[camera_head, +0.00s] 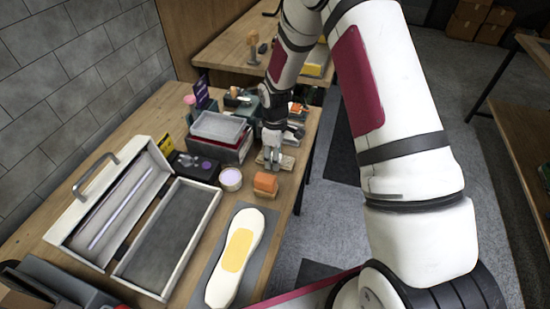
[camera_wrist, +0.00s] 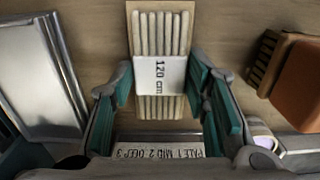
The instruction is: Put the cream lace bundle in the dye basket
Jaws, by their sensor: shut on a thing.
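The cream lace bundle (camera_wrist: 160,108) is a row of pale strands on a card, with a white band marked "120 cm". In the wrist view it lies between the teal-padded fingers of my gripper (camera_wrist: 162,88), shut on its banded middle. In the head view my gripper (camera_head: 272,158) is at the right part of the bench, with the bundle (camera_head: 287,162) low at the bench top. I cannot tell for sure which container is the dye basket; a grey, open-topped basket (camera_head: 218,124) stands left of my gripper on a dark red base.
An orange-topped brush (camera_head: 265,183) and a pale purple jar (camera_head: 230,179) stand close to my gripper. A label reading "PALE 1 MID 2 DEEP 3" (camera_wrist: 150,152) shows below the bundle. A silver tray-like thing (camera_wrist: 42,75) is at left. A sneaker sole (camera_head: 235,257) lies nearer.

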